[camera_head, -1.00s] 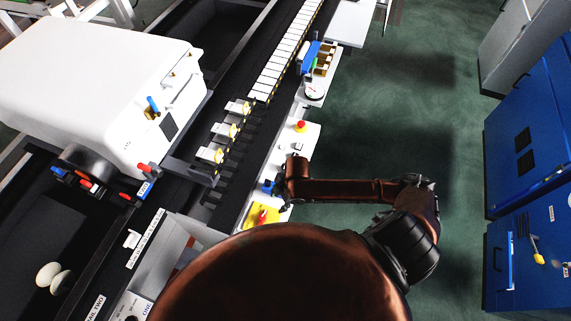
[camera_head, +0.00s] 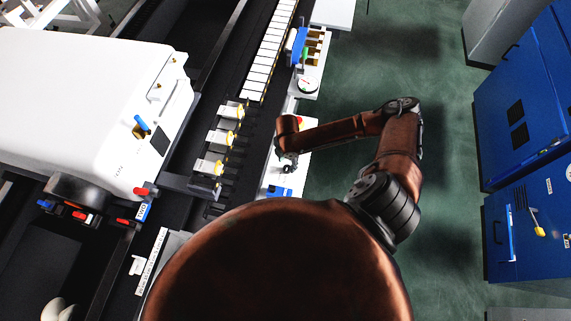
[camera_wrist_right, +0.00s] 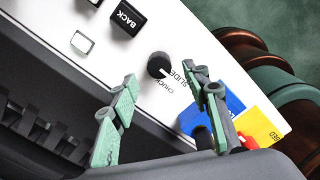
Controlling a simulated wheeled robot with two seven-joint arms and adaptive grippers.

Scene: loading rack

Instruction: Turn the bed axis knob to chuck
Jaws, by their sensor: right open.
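A black round knob (camera_wrist_right: 158,65) with a white pointer mark stands on a white panel in the right wrist view. The words SLIDE and CHUCK are printed beside it; I take it for the bed axis knob. The pointer appears to face toward the SLIDE side. My right gripper (camera_wrist_right: 164,84) is open, its two green fingers apart, with the knob in view beyond and between the tips and nothing held. In the head view the right gripper (camera_head: 287,160) is small and dark over the white panel. My left gripper is not in view.
A BACK button (camera_wrist_right: 127,17) and a blue plate (camera_wrist_right: 212,108) and yellow plate (camera_wrist_right: 260,125) flank the knob. A red button (camera_head: 299,121) is partly behind my wrist.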

